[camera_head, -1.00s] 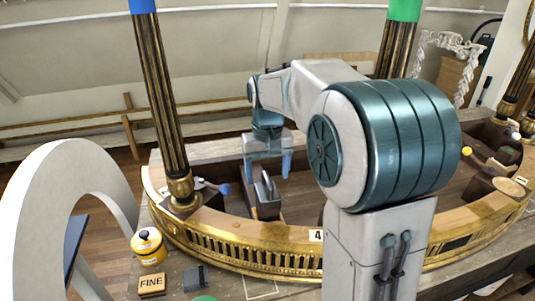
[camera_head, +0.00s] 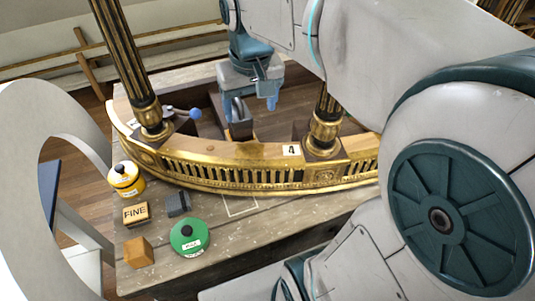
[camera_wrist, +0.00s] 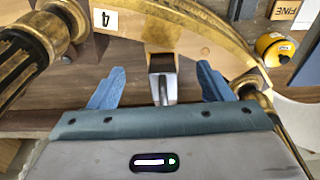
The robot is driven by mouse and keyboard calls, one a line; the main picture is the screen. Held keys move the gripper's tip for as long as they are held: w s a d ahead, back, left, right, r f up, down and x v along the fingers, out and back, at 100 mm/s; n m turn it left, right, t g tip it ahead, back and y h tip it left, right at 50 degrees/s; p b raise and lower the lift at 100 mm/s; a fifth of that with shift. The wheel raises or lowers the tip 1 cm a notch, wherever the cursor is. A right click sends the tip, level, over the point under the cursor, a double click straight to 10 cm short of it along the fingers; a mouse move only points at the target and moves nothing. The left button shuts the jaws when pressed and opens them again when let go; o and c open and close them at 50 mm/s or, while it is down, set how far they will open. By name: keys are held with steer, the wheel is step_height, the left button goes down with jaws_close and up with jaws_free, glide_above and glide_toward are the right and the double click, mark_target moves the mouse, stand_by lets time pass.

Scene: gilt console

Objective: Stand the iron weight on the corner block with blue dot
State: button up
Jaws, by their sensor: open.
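My gripper (camera_head: 256,88) hangs over the console's inner well, fingers apart and nothing held between them. In the wrist view its blue fingers (camera_wrist: 162,88) stand either side of a dark box with an upright grey metal piece (camera_wrist: 163,90). That box also shows below my gripper in the head view (camera_head: 239,130). A small dark grey notched block (camera_head: 177,204) lies on the wooden counter at lower left; I cannot tell which of these is the iron weight. I make out no corner block with a blue dot. A blue ball-ended lever (camera_head: 194,114) sits beside the left column's base.
A gilt curved rail (camera_head: 215,177) with a "4" label and columns borders the well. A white arch (camera_head: 22,130) stands at left.

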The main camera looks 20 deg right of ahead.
steer(key=s+f+t, duration=0.1)
steer(key=s+f, duration=0.5)
steer(key=s, duration=0.4)
steer(key=shift+f+t, duration=0.3)
steer(key=shift+f, duration=0.1)
